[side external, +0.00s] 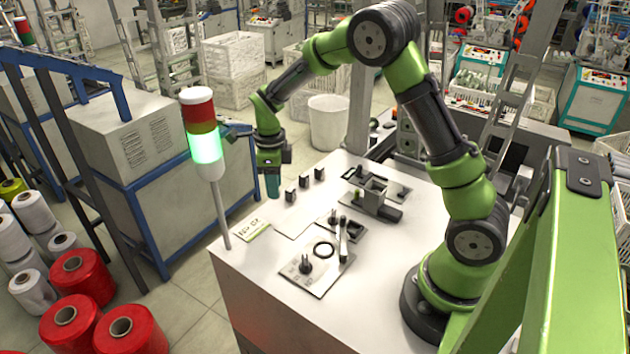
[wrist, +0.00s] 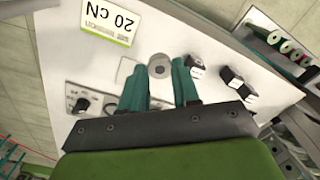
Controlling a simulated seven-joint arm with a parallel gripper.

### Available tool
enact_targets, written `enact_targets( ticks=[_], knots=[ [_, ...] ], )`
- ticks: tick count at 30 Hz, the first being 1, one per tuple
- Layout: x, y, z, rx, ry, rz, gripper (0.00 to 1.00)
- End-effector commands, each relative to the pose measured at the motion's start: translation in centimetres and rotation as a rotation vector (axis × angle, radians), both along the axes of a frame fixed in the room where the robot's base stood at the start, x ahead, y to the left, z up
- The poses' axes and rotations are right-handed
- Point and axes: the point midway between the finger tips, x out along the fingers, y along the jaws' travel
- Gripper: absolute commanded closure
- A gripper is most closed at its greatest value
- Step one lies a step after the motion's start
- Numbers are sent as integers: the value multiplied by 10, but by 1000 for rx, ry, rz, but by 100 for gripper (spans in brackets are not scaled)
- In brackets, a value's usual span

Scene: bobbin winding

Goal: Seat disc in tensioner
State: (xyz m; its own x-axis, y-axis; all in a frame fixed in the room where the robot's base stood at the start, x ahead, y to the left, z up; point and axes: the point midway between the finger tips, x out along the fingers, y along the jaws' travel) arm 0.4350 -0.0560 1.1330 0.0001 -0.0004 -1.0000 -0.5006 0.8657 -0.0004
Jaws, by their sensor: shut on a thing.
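My gripper (side external: 272,190) hangs above the far left part of the white table, pointing down. In the wrist view its two teal fingers (wrist: 160,70) stand on either side of a round grey disc (wrist: 160,66) with a darker centre, and they are shut on it. In the side view the disc is too small to make out at the fingertips. A flat grey plate (side external: 318,280) with a black knob, probably the tensioner, lies near the table's front edge. A plate with a black dial (wrist: 82,105) shows at the left of the wrist view, partly hidden by the gripper.
A row of small dark blocks (side external: 304,181) stands right of my gripper. A "20 cN" card (side external: 252,229) lies at the left edge by the signal lamp's pole (side external: 221,215).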

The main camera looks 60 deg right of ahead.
Motion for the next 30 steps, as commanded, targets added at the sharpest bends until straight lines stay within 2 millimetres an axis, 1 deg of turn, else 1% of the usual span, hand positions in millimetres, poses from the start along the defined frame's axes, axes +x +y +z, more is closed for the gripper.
enact_targets(
  ticks=[2, 3, 5, 8, 12, 15, 18, 21, 25, 30],
  knots=[
    [2, 4, 5, 0, -2, 9, 86],
    [3, 7, 11, 0, -4, 16, 86],
    [-4, 15, 22, 1, -4, 30, 86],
    [-29, 27, 35, 2, -3, 48, 86],
    [-79, 42, 43, 3, -2, 57, 86],
    [-112, 48, 40, 3, -1, 54, 86],
    [-139, 51, 35, 2, 0, 45, 86],
    [-157, 52, 28, 1, 1, 32, 86],
    [-167, 50, 20, 1, 2, 14, 86],
    [-167, 49, 8, 1, 4, -2, 86]
  ],
)
